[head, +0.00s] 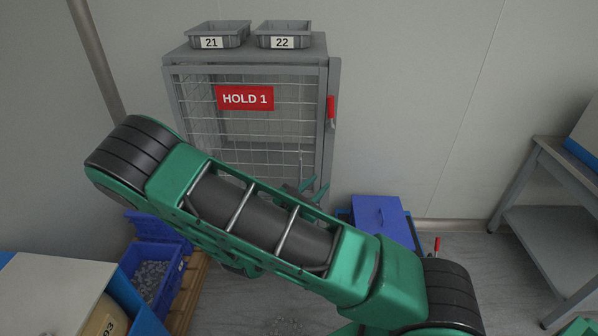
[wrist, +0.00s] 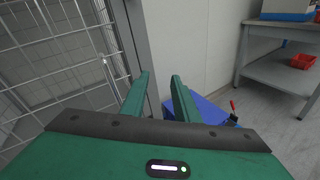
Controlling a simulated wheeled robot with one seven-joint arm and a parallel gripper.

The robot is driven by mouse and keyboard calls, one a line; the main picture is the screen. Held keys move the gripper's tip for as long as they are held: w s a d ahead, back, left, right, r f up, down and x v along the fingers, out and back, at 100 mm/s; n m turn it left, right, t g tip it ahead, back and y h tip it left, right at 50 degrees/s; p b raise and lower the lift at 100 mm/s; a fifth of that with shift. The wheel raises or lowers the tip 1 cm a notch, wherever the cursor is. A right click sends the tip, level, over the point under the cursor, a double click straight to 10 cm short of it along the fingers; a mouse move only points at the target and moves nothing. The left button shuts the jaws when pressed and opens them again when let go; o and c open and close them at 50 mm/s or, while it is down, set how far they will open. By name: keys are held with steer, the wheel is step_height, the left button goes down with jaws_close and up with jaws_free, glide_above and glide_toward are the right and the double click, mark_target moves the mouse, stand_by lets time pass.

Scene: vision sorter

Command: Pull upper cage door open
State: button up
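The upper cage door (head: 244,126) is a grey-framed wire mesh panel with a red "HOLD 1" sign (head: 246,98). It looks shut, though I cannot tell whether it stands slightly ajar. A red handle (head: 331,110) is upright at its right edge; I do not see this handle in the wrist view. My gripper (head: 312,190) is in front of the cage's lower right part, below the handle, partly hidden by my arm. In the wrist view my gripper (wrist: 162,82) has its green fingers apart with nothing between them. Mesh (wrist: 62,60) and a grey post (wrist: 138,45) are to their left.
Grey bins 21 (head: 218,35) and 22 (head: 283,35) stand on the cage. A blue box (head: 380,215) is on the floor to its right. A grey shelf table (head: 565,185) stands at right, a blue crate (head: 150,275) at lower left. My arm hides the cage's lower part.

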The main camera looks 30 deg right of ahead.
mark_target(300, 171)
steer(key=w+a+f+n+t+y, duration=0.2)
steer(key=w+a+n+t, duration=0.1)
steer(key=a+n+t, duration=0.3)
steer(key=shift+n+g, duration=0.3)
steer(key=shift+g, duration=0.4)
steer(key=x, duration=1)
steer(key=shift+w+a+r, duration=0.1)
steer(key=shift+w+a, duration=0.15)
steer(key=shift+w, duration=0.25)
steer(key=shift+c, duration=0.3)
steer(key=shift+a, duration=0.1)
jaws_close()
